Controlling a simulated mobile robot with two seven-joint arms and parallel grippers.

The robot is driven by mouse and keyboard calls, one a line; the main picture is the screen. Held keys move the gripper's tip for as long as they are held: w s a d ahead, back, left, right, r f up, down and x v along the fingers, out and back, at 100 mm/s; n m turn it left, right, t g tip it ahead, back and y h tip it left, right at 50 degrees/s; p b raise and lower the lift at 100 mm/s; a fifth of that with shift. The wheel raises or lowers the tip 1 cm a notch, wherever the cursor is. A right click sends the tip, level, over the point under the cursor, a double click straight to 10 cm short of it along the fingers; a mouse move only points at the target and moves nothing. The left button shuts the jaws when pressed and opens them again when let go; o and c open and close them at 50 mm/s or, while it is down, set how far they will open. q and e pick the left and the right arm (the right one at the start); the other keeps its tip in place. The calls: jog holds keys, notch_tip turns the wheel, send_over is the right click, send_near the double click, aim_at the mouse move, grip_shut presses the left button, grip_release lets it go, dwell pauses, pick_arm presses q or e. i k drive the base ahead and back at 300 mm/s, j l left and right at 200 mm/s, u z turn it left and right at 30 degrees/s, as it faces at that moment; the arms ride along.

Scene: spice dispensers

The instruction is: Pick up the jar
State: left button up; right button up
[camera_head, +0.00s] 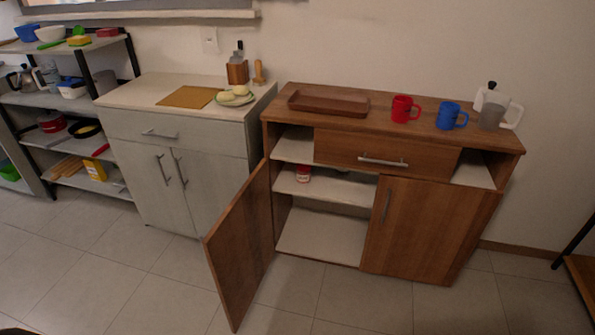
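A small jar (303,174) with a red and white look stands upright on the middle shelf inside the wooden cabinet (418,232). It is toward the left part of that shelf, and nothing covers it from this view. The cabinet's left door (240,245) hangs wide open toward me. Neither my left gripper nor my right gripper shows in the head view.
On the cabinet top are a wooden tray (328,103), a red mug (404,109), a blue mug (451,116) and a moka pot (491,106). A pale cabinet (184,150) stands to the left. The tiled floor in front is clear except for the open door.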

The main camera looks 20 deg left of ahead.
aim_at(304, 171)
jog(key=i+j+z, duration=0.15)
jog(key=j+z, duration=0.15)
jog(key=j, duration=0.95)
jog(key=j+z, duration=0.3)
jog(key=j, duration=0.95)
jog(key=j+z, duration=0.3)
jog(key=j, duration=1)
jog(key=k, duration=0.05)
